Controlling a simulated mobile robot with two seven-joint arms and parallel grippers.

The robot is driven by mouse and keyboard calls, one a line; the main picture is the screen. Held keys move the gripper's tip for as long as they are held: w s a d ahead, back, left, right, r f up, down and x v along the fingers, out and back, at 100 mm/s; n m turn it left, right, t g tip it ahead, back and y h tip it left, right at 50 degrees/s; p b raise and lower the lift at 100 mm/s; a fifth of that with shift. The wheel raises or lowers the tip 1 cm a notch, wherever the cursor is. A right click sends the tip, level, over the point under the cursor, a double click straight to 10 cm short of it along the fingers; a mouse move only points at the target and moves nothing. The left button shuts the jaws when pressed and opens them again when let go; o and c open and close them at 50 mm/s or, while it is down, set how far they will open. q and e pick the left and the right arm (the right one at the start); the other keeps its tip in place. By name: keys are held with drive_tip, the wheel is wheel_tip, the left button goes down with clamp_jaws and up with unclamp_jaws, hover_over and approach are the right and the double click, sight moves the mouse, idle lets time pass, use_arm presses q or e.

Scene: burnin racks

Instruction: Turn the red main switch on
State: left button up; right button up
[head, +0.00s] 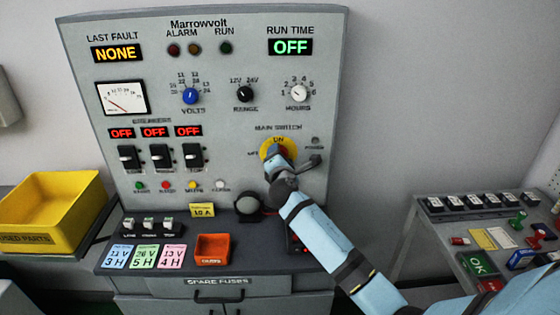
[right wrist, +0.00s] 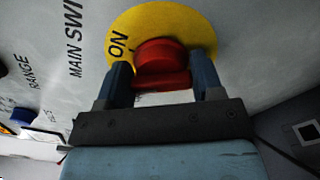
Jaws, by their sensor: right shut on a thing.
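The red main switch (right wrist: 162,58) sits on a round yellow plate (right wrist: 190,22) marked ON, on the grey panel's lower right. My right gripper (right wrist: 162,78) is shut on the red switch, one blue finger on each side of it. The switch's exact angle is hard to tell. The RUN TIME display (head: 290,47) reads OFF. My left gripper is not in view.
Three breakers (head: 161,156) have red OFF displays above them. An orange fuse tray (head: 212,248) stands on the ledge below. A yellow bin (head: 50,212) is at the left, and a side table (head: 425,245) with small parts at the right.

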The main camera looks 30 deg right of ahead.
drive_tip(key=m+b, duration=0.1)
drive_tip(key=m, duration=0.3)
drive_tip(key=shift+f+b, duration=0.2)
drive_tip(key=shift+b, duration=0.15)
drive_tip(key=shift+m+b, duration=0.55)
drive_tip(key=shift+m, duration=1.05)
drive_tip(key=o, duration=0.7)
drive_tip(key=shift+o, duration=0.2)
drive_tip(key=shift+s+a, duration=0.1)
drive_tip(key=shift+s, duration=0.15)
drive_tip(key=b+v, duration=0.1)
drive_tip(key=v, duration=1.2)
drive_tip(key=shift+s, duration=0.15)
